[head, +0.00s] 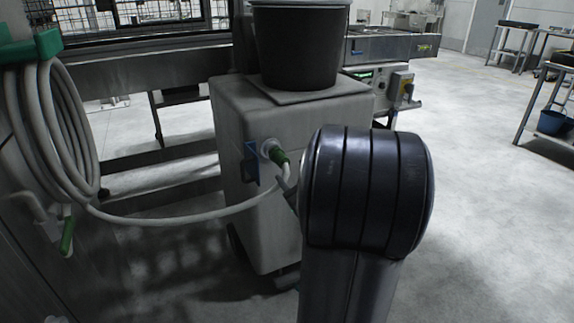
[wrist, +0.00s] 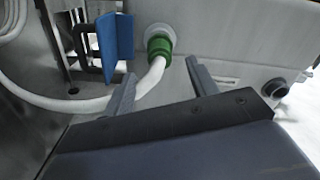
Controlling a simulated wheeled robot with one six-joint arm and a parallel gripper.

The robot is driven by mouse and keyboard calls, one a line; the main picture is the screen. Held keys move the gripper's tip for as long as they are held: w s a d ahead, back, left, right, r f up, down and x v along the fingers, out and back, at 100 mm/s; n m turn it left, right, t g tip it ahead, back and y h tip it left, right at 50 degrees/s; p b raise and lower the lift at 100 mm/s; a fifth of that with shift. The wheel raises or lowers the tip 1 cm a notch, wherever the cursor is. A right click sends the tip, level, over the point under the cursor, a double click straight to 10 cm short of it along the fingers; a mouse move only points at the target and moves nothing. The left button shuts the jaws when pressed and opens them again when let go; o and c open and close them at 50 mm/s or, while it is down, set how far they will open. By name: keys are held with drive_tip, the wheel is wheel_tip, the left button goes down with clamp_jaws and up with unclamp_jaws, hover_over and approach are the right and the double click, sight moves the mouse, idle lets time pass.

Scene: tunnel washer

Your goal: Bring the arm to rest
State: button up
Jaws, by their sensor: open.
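In the wrist view my gripper (wrist: 158,83) is open, with its two fingers apart and nothing held between them. The green hose connector (wrist: 159,47) sits on a round port of the light grey wheeled cabinet, just beyond the fingertips. The white hose (wrist: 150,80) runs down from it and passes behind the left finger. In the head view my dark arm joint stands in front of the cabinet (head: 255,215) and hides most of my gripper. The connector (head: 280,157) shows to the left of that joint.
A blue bracket (wrist: 115,37) is fixed on the cabinet left of the connector. A dark bucket (head: 297,45) stands on top. The hose coil (head: 85,150) hangs on the left wall under a green holder (head: 30,48). Open floor (head: 470,150) lies to the right.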

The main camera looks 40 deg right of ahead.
sight(285, 165)
drive_tip(key=v, duration=0.5)
drive_tip(key=shift+s+p, duration=0.25)
drive_tip(key=shift+p, duration=0.05)
drive_tip(key=b+x, duration=0.1)
drive_tip(key=x, duration=1)
drive_tip(key=shift+a+b, duration=0.15)
drive_tip(key=shift+b, duration=0.25)
drive_tip(key=shift+s, duration=0.25)
drive_tip(key=shift+s, duration=0.1)
